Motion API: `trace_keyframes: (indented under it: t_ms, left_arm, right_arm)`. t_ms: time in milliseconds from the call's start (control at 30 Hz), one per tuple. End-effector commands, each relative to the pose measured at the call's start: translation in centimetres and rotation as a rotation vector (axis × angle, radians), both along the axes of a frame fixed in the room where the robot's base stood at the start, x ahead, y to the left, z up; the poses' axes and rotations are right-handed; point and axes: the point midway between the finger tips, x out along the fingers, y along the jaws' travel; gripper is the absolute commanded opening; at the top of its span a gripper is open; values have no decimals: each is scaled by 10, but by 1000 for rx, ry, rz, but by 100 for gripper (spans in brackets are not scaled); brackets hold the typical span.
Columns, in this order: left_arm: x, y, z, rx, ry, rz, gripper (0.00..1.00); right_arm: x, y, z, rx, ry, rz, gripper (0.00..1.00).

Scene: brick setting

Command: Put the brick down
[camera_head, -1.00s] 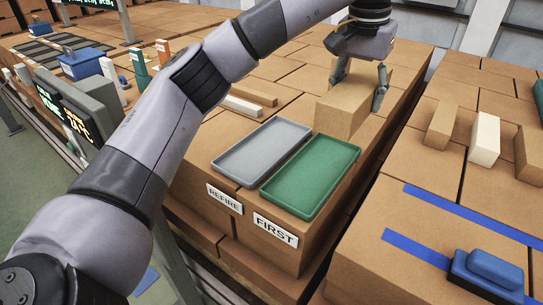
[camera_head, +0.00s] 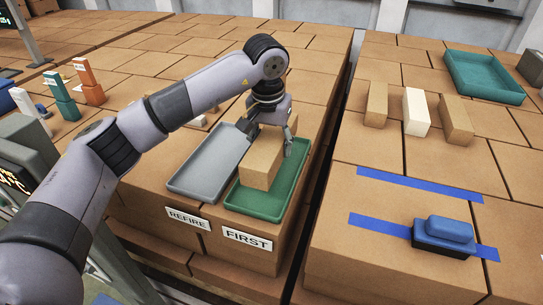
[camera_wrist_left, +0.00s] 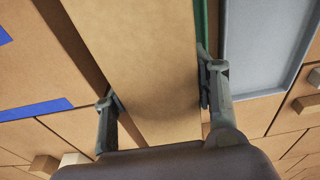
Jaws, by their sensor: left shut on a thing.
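My left gripper (camera_head: 268,138) is shut on a tan brick (camera_head: 260,165), with a finger on either side of it. In the left wrist view the brick (camera_wrist_left: 140,60) fills the gap between the two fingers (camera_wrist_left: 158,98). The brick is over the green tray (camera_head: 245,204) labelled FIRST; I cannot tell whether it touches the tray floor. The grey tray (camera_head: 190,182) labelled REFIRE lies just left of it and is empty where visible. My right gripper is not in view.
On the right stack stand two tan bricks and a white brick (camera_head: 415,112) between them. A teal tray (camera_head: 485,78) lies behind. A blue-topped block (camera_head: 445,232) sits by blue tape (camera_head: 380,226). A gap separates the stacks.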

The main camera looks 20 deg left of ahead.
Motion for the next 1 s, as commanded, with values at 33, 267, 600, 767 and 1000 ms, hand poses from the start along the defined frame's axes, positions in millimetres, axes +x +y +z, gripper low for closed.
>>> trace_keyframes:
  t_ms: [33, 267, 600, 767, 1000]
  left_arm:
    - [0, 0, -4, -2, -2, 0, 0]
    - [1, 0, -19, -1, -3, 0, 0]
    - [1, 0, -53, -2, -5, -1, 0]
    - [1, 0, -53, -1, -5, -1, 0]
    - [0, 0, -57, 0, -2, 0, 58]
  right_arm:
    - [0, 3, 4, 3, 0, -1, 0]
    - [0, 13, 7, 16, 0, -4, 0]
    - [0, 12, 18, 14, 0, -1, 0]
    - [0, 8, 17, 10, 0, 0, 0]
    - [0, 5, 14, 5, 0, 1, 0]
